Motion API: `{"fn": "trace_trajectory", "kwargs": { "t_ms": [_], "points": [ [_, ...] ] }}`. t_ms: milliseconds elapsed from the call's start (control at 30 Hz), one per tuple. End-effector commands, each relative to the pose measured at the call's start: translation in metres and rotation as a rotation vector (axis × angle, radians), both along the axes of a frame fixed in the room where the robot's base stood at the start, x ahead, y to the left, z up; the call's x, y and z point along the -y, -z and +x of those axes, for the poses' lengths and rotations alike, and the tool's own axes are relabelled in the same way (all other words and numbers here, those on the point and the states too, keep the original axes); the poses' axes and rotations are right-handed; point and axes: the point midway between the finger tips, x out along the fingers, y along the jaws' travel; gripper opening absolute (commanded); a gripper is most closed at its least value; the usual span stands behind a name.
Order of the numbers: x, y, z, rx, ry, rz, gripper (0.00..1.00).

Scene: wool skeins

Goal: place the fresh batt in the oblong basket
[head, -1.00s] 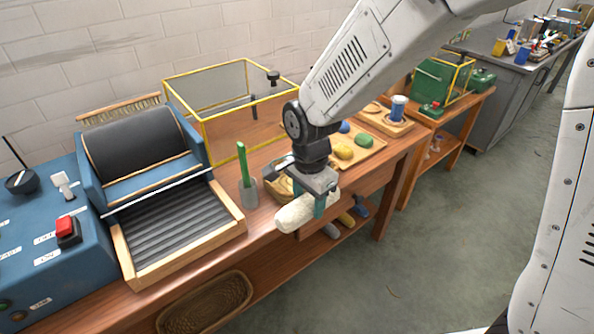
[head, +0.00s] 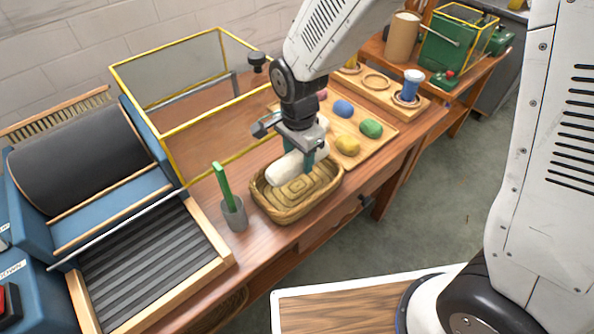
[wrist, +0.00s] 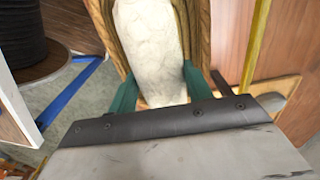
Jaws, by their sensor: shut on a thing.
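The fresh batt (head: 284,171) is a thick white roll. My gripper (head: 308,158) is shut on it near one end, with a green finger on each side. The oblong basket (head: 291,212) is woven, tan-brown, and stands near the front edge of the wooden bench. The batt is over the basket's back half; I cannot tell whether it touches the basket floor. In the wrist view the batt (wrist: 147,48) lies lengthwise between my green fingers (wrist: 160,92), with the basket's wall (wrist: 203,35) alongside it.
A grey cup with a green-handled tool (head: 234,212) stands left of the basket. A yellow-framed clear guard (head: 190,128) is behind. A board with coloured wool lumps (head: 385,142) lies to the right. A drum carder (head: 95,165) is at left.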

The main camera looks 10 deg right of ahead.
Motion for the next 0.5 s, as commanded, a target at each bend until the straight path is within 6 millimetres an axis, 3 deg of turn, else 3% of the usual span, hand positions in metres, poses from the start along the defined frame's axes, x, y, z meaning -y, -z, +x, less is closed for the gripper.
{"fn": "trace_trajectory", "kwargs": {
  "t_ms": [100,333,500],
  "points": [
    [-0.001,0.02,-0.001,-0.002,-0.003,-0.002,0.28],
    [-0.001,0.039,-0.001,-0.002,-0.003,-0.002,0.28],
    [0.0,0.065,-0.001,-0.003,-0.001,-0.002,0.28]
  ]
}}
